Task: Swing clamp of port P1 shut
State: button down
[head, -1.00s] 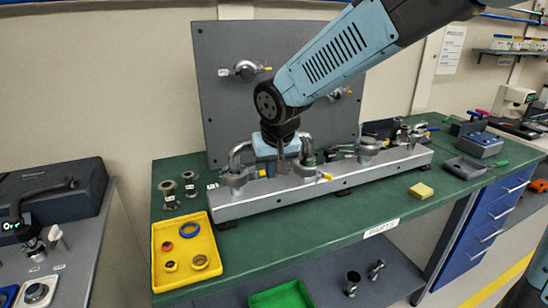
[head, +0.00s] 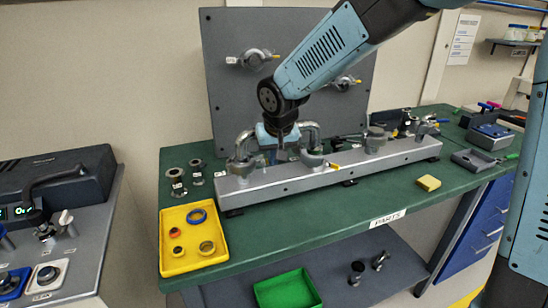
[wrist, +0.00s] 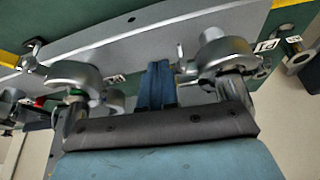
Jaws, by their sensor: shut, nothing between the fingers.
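The clamp of port P1 (head: 244,165) is a grey metal ring clamp at the left end of the silver rail, around the foot of a bent pipe. In the wrist view the clamp (wrist: 226,52) is right of my fingers, beside a small white label. A short pin and lug stick out on its side facing my fingers. I cannot tell whether its halves meet. My gripper (head: 281,150) points down just right of the clamp, above the rail. In the wrist view my gripper (wrist: 159,80) has its blue fingers together and empty, with a small gap to the clamp.
A second clamp (wrist: 70,75) with a wing nut stands left of my fingers in the wrist view. A grey upright panel (head: 225,90) is behind the rail (head: 300,180). A yellow tray (head: 180,255) and small flanged fittings lie left; the bench front is mostly clear.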

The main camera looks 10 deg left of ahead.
jog(key=shift+w+a, duration=0.15)
jog(key=shift+w, duration=0.55)
